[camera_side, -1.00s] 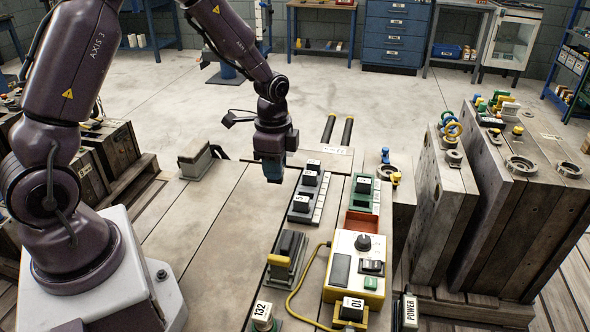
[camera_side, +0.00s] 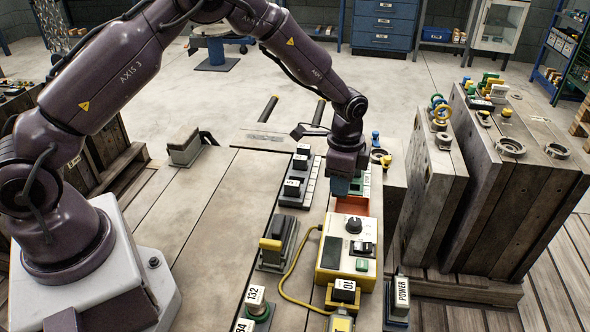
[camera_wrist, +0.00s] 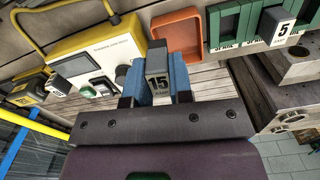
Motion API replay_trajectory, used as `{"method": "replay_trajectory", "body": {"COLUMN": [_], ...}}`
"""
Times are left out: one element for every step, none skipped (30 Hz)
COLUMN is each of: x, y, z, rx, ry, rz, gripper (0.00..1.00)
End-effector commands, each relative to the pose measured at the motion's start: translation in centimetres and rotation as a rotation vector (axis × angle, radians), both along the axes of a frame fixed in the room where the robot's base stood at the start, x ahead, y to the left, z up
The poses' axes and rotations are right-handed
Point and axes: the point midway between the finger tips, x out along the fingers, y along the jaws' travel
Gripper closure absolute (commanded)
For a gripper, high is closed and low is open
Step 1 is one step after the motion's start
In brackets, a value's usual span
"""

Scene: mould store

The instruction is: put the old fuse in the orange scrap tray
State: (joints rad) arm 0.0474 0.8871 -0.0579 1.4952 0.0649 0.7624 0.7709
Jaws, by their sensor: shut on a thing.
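My gripper (camera_wrist: 159,80) has blue fingers shut on a dark grey fuse (camera_wrist: 157,60) with a "15" label in the wrist view. In the side view my gripper (camera_side: 341,187) hangs over the row of devices, close to the orange tray, and the fuse is hidden there. The orange scrap tray (camera_wrist: 175,40) lies just beyond the fuse in the wrist view and looks empty. It also shows in the side view (camera_side: 352,206), partly covered by my gripper. The fuse appears above and apart from the tray.
A cream tester box (camera_side: 347,242) with a yellow cable adjoins the tray's near side. A green fuse holder (camera_wrist: 240,25) with a "5" fuse (camera_wrist: 280,28) is on its other side. A dark rail (camera_side: 294,198) with several fuses stands left. Tall wooden-looking mould blocks (camera_side: 515,155) stand right.

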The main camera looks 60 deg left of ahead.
Motion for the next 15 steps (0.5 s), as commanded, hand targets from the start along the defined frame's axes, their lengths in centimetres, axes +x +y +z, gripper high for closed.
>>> {"method": "replay_trajectory", "body": {"x": [1.1, 1.6, 2.2, 2.6, 2.9, 3.3, 3.6, 3.7, 3.9, 3.7, 3.6, 3.6, 3.6, 3.6, 3.5], "y": [-0.6, -0.7, -0.9, -1.0, -0.9, -0.9, -0.9, -0.8, -0.8, -0.8, -0.8, -0.8, -0.8, -0.8, -0.8], "z": [-0.1, 0.0, 0.2, 0.4, 0.6, 1.0, 1.3, 1.5, 1.7, 1.7, 1.5, 1.4, 1.2, 1.1, 0.8], "rx": [0.000, 0.000, 0.000, 0.001, 0.000, 0.000, 0.000, 0.000, 0.000, 0.000, 0.000, 0.000, 0.000, 0.001, 0.000], "ry": [-0.001, -0.001, -0.003, -0.002, -0.003, -0.004, -0.003, -0.003, -0.003, -0.001, 0.000, 0.000, 0.000, 0.001, 0.001], "rz": [0.010, 0.021, 0.034, 0.043, 0.055, 0.067, 0.074, 0.082, 0.094, 0.104, 0.111, 0.117, 0.118, 0.119, 0.119], "gripper": [1.00, 1.00, 1.00, 1.00, 1.00, 1.00, 1.00, 1.00, 1.00, 1.00, 1.00, 1.00, 1.00, 1.00, 1.00]}}
